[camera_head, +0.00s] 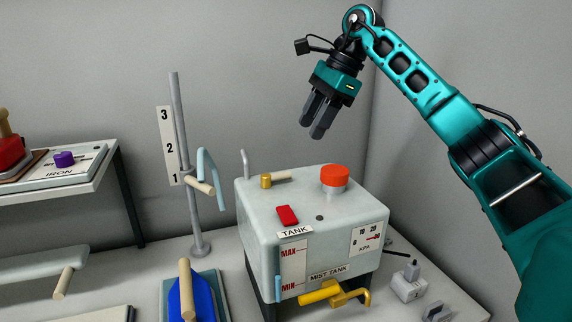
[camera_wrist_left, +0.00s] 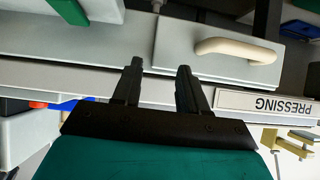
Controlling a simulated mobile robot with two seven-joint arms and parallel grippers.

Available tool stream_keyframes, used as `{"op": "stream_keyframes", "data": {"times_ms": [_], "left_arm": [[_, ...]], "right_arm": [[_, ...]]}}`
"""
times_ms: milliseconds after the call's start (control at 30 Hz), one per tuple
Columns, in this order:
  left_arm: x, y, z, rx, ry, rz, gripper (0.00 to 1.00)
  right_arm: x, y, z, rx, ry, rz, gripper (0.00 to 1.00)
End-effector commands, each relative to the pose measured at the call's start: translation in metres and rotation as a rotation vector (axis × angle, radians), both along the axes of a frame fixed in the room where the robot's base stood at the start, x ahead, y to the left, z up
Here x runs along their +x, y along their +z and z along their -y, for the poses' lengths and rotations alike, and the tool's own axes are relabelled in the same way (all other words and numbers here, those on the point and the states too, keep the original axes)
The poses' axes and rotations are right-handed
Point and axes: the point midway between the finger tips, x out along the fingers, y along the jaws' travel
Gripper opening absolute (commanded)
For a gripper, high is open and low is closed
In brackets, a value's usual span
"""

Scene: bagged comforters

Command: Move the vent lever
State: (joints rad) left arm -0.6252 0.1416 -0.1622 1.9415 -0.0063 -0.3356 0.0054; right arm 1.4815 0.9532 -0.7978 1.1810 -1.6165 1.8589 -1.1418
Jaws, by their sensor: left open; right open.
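The pale grey mist tank (camera_head: 300,215) stands on the table in the head view. A yellow lever-like handle (camera_head: 335,293) is low on its front. A red block (camera_head: 287,215), a red round cap (camera_head: 335,178) and a small brass knob (camera_head: 266,181) are on its top. No part is labelled as the vent lever, so I cannot tell which it is. My right gripper (camera_head: 316,122) is open and empty, pointing down above and behind the tank, apart from it. My left gripper (camera_wrist_left: 157,75) is open in the left wrist view, with nothing between its fingers.
A grey post (camera_head: 180,140) with a numbered scale stands left of the tank. A blue iron-like object (camera_head: 182,295) is in front of it. Small grey blocks (camera_head: 409,284) lie to the right. The left wrist view shows a cream handle (camera_wrist_left: 236,47) and a PRESSING sign (camera_wrist_left: 270,104).

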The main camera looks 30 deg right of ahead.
Motion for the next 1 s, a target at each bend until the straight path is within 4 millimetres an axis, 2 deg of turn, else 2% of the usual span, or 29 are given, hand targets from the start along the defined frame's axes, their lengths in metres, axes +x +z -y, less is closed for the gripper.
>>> {"op": "stream_keyframes", "data": {"times_ms": [33, 300, 500, 700, 1000], "left_arm": [[-0.001, -0.003, 0.000, 0.000, 0.000, -0.002, 0.43], [-0.003, -0.008, 0.000, 0.001, 0.000, -0.006, 0.43], [-0.002, -0.009, 0.000, 0.002, -0.001, -0.006, 0.43], [-0.002, -0.009, 0.000, 0.002, -0.001, -0.006, 0.43], [0.001, -0.007, 0.000, 0.001, -0.001, 0.002, 0.43]], "right_arm": [[0.002, -0.011, -0.004, 0.000, 0.002, -0.002, 0.44], [0.017, -0.062, -0.023, 0.002, 0.002, -0.003, 0.44], [0.026, -0.089, -0.034, 0.003, 0.002, -0.001, 0.44], [0.029, -0.101, -0.038, 0.004, 0.001, 0.001, 0.44], [0.030, -0.102, -0.038, 0.004, 0.000, 0.002, 0.42]]}}
